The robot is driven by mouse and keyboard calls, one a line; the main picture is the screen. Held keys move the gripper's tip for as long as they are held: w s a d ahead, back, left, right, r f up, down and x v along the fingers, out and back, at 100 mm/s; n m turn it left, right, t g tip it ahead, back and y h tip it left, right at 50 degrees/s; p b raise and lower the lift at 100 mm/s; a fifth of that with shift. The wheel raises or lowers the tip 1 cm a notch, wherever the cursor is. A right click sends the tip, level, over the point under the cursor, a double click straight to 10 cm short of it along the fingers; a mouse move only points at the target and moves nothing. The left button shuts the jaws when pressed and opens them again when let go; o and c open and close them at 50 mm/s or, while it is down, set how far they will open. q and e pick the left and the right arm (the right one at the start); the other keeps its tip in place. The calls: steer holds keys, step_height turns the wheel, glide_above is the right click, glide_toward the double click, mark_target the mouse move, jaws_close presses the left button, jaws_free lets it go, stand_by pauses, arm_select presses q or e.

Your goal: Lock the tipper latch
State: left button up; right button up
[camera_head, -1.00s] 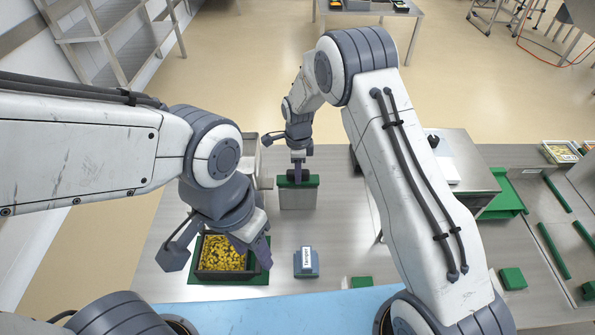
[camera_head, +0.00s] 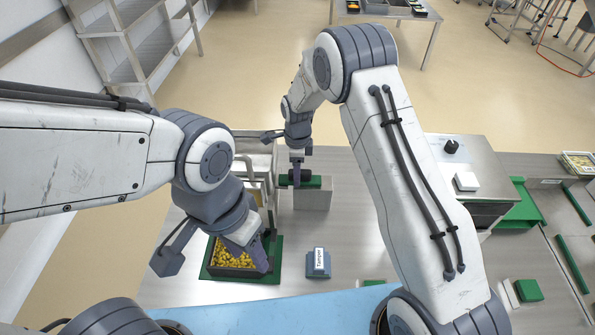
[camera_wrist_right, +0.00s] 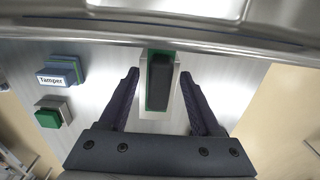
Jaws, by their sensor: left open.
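I cannot clearly make out a latch. The metal frame, likely the tipper (camera_head: 268,150), stands behind my left arm. It is partly hidden; a broad metal bar (camera_wrist_right: 215,32) crosses the top of the right wrist view. My right gripper (camera_head: 299,183) is over the left part of a grey block with a green top (camera_head: 313,196). In the right wrist view my right gripper (camera_wrist_right: 159,76) is open, its fingers apart on both sides of a dark upright piece (camera_wrist_right: 159,82) on green. My left gripper (camera_head: 257,252) is open at the right side of a tray of yellow pieces (camera_head: 222,268).
A blue block labelled Tamper (camera_head: 318,264) stands right of the tray. A metal cabinet with a black knob (camera_head: 452,146) is beyond my right arm, beside green trays (camera_head: 522,207). Bare steel table lies between the tray and the Tamper block.

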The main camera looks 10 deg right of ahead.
steer(key=shift+d, duration=0.15)
step_height(320, 180, up, 10)
steer(key=b, duration=0.2)
steer(key=shift+f+b, duration=0.2)
steer(key=shift+b, duration=0.2)
steer(key=shift+r, duration=0.4)
